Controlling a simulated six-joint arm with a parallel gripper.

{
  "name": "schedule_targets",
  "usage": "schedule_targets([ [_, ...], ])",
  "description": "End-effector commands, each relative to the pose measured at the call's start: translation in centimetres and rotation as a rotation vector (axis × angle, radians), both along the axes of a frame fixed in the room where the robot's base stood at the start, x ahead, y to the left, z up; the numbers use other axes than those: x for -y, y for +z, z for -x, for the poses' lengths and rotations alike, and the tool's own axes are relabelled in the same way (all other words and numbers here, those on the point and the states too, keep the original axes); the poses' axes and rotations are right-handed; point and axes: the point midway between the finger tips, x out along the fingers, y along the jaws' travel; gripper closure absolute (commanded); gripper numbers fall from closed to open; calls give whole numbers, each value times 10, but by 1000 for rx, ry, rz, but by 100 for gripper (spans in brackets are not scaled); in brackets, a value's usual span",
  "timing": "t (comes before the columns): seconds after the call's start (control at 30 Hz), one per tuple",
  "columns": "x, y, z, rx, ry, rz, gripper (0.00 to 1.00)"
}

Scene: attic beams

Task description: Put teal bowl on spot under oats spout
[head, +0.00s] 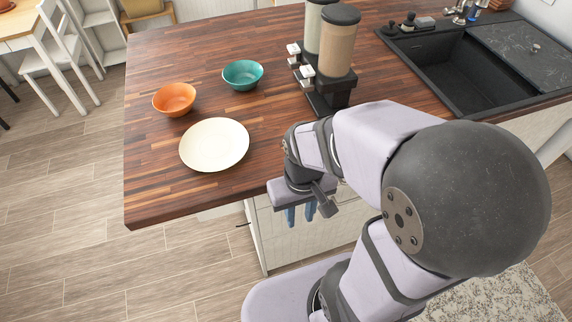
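The teal bowl (243,75) stands upright and looks empty on the wooden counter, to the left of the dispensers. Two dispensers with dark lids stand on a dark base (322,100). The nearer dispenser (338,45) holds tan contents, the farther one (314,27) paler contents; I cannot tell for sure which holds oats. Their pale spout parts (305,72) face left, toward the bowl. My gripper (300,214) points down beyond the counter's front edge, well apart from the bowl. Its blue fingers show a gap with nothing between them.
An orange bowl (174,98) and a cream plate (214,145) stand on the counter (150,205) near the teal bowl. A black sink (450,75) is at the right. Clear counter lies between the teal bowl and the dispensers.

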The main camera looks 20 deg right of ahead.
Motion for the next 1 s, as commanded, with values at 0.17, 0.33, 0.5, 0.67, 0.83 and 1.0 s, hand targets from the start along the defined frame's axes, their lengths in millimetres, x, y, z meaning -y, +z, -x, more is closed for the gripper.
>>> schedule_targets([
  [0.17, 0, 0, 0, 0, 1, -1, 74],
  [0.33, -4, 3, -11, 29, -12, -16, 74],
  [0.5, -21, 16, -64, 176, -79, -80, 74],
  [0.67, -37, 43, -153, 421, -182, -157, 74],
  [0.83, -49, 57, -260, 709, -61, -103, 74],
  [1.0, -60, 59, -342, 945, 122, 62, 74],
])
